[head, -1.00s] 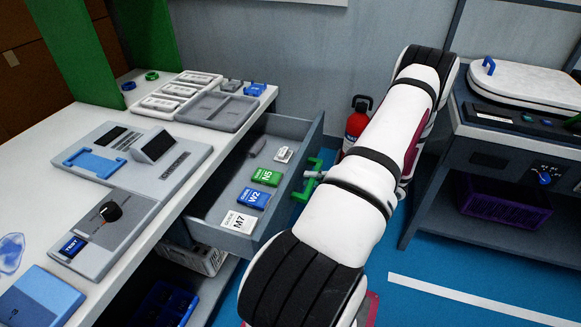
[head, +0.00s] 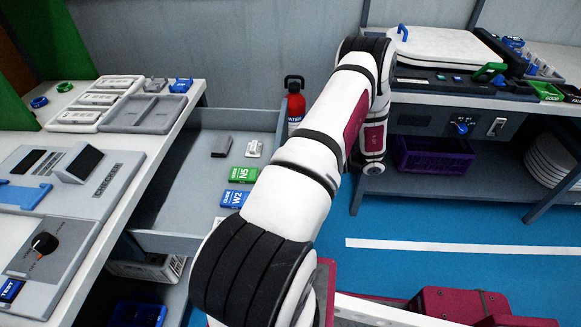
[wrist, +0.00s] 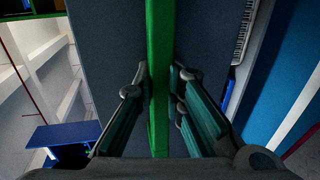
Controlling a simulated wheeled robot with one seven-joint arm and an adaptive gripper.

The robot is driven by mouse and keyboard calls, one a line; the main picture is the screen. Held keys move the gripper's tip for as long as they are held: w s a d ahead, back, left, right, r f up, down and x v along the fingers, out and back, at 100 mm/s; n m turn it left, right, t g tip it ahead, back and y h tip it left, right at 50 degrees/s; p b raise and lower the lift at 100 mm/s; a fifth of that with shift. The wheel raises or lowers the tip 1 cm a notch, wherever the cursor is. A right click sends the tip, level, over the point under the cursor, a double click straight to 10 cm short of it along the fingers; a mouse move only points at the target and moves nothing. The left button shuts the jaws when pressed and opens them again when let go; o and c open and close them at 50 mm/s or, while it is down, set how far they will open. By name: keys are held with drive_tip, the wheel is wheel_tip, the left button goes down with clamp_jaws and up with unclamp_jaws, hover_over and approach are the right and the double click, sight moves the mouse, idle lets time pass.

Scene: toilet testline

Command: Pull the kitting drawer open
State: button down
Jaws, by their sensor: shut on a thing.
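The grey kitting drawer (head: 172,215) stands well out from under the white workbench at the left in the head view. Inside it lie a green N5 block (head: 243,175), a blue W2 block (head: 234,199), a dark grey piece (head: 221,147) and a small white piece (head: 254,149). In the wrist view the green handle bar (wrist: 160,75) runs upright in front of the drawer's grey front (wrist: 105,40). My gripper (wrist: 160,92) is shut on the handle, with fingers on both sides of it. In the head view my arm hides the gripper, the handle and part of the drawer.
The workbench (head: 150,120) carries trays and a test device. A red fire extinguisher (head: 295,103) stands behind the drawer by the wall. At the right is a dark bench (head: 460,104) with a purple crate (head: 432,155) below.

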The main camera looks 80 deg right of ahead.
drive_tip(key=c, duration=1.7)
unclamp_jaws()
drive_tip(key=shift+o, duration=0.2)
drive_tip(key=shift+s, duration=0.1)
drive_tip(key=v, duration=1.1)
drive_tip(key=shift+s, duration=0.4)
drive_tip(key=shift+r, duration=0.1)
